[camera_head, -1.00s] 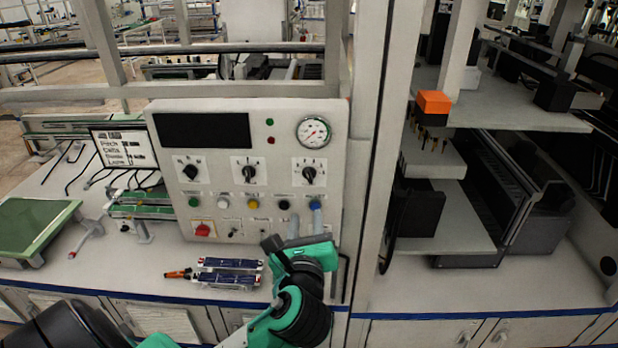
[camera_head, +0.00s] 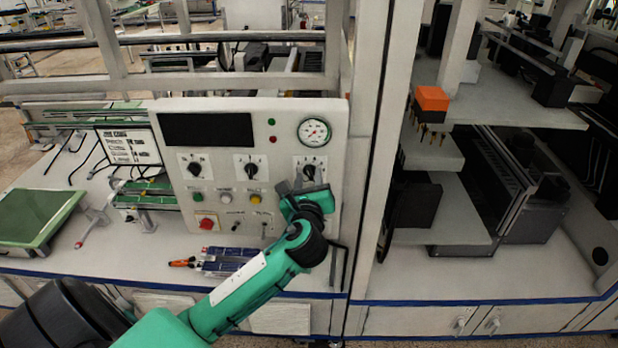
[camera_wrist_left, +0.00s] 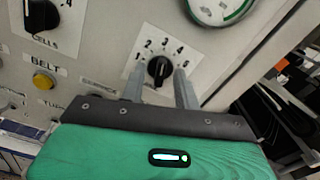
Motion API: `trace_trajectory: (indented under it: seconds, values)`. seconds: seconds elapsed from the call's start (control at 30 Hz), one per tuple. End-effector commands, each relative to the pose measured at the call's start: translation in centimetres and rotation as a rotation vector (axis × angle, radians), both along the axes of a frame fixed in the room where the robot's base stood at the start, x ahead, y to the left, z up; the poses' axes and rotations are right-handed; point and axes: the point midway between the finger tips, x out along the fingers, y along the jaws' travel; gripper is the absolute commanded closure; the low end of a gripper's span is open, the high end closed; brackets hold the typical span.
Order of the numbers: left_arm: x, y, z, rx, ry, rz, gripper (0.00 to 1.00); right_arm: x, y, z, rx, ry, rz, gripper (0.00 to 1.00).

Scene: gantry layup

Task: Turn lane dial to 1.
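The right-hand dial (camera_head: 309,172) on the control panel is a black knob on a white plate, below the round gauge. In the left wrist view this dial (camera_wrist_left: 159,66) has a scale numbered 1 to 5, and its pointer looks turned upward, near 3. Its name label is hidden. My left gripper (camera_head: 294,185) is in front of the panel at this dial. In the wrist view its two grey fingers (camera_wrist_left: 159,88) are spread, one on each side of the knob, with a gap; contact cannot be told. My right gripper is not in view.
Two more dials, on the left (camera_head: 195,168) and in the middle (camera_head: 250,168), share the row. Buttons, small switches and a red stop button (camera_head: 207,222) sit below. Blue cell parts (camera_head: 226,260) lie on the bench before the panel. A frame post (camera_head: 372,150) stands to the right.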

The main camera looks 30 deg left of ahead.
Motion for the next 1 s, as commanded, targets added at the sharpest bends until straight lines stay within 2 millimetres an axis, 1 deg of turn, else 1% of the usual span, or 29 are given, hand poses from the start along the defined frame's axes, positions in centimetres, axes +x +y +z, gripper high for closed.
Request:
trace_trajectory:
  seconds: [0.13,0.17,0.3,0.67,0.87,1.0]
  values:
    - [-0.01,0.0,-0.02,0.0,0.0,0.0,0.68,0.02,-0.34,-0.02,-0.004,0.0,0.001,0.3]
    - [-0.02,-0.01,-0.02,0.0,0.0,0.0,0.72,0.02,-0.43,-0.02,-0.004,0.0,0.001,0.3]
    - [-0.03,-0.01,-0.02,0.001,0.001,0.0,1.0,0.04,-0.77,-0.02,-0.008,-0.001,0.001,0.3]
    - [-0.05,0.0,-0.06,-0.022,-0.013,0.001,1.0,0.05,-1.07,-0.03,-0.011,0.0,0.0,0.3]
    - [-0.04,-0.03,-0.09,-0.103,-0.062,0.001,1.0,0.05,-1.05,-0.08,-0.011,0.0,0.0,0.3]
    - [-0.06,0.02,-0.12,-0.194,-0.117,0.002,1.0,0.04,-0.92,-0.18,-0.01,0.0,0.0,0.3]
